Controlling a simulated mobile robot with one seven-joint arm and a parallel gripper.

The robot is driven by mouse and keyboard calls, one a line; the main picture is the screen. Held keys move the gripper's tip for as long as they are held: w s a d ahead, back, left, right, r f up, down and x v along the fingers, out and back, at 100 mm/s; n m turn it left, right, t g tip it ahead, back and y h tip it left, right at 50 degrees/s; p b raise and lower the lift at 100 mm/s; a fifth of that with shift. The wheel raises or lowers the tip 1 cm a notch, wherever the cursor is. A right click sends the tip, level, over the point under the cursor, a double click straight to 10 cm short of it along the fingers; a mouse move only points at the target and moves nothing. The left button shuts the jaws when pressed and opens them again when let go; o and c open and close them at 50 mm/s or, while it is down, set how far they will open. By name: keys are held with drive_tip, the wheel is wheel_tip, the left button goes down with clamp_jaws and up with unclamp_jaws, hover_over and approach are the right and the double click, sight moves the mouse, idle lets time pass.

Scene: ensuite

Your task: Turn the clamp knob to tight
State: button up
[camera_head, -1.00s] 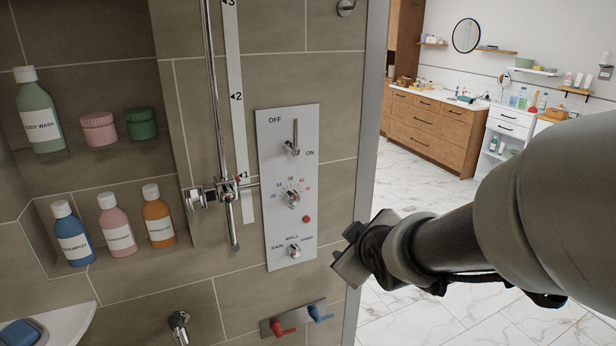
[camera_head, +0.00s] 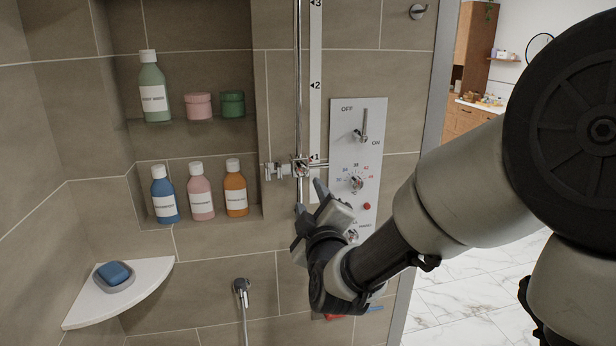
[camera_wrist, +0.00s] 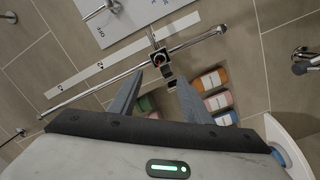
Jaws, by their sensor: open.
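The chrome clamp (camera_head: 303,167) sits on the vertical slide rail beside mark 1 of the white scale. A short chrome knob-like part (camera_head: 271,171) sticks out to its left. In the wrist view the clamp (camera_wrist: 159,57) shows a dark square face, with a dark stub (camera_wrist: 169,77) beside it. I cannot tell how tight the clamp is. My gripper (camera_head: 308,203) is open and empty, just below the clamp in the head view. In the wrist view its two fingers (camera_wrist: 160,80) point toward the clamp, apparently without touching it.
A control panel (camera_head: 343,120) with lever and dials is right of the rail, partly hidden by my arm. Several bottles (camera_head: 201,199) stand in the niche to the left. A corner shelf (camera_head: 85,308) holds blue soap. A wall outlet with hose (camera_head: 240,287) is below.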

sight(301, 173)
drive_tip(key=p+x, duration=0.1)
drive_tip(key=x, duration=1.2)
drive_tip(key=c, duration=1)
drive_tip(key=shift+f, duration=0.1)
drive_tip(key=shift+c, duration=0.2)
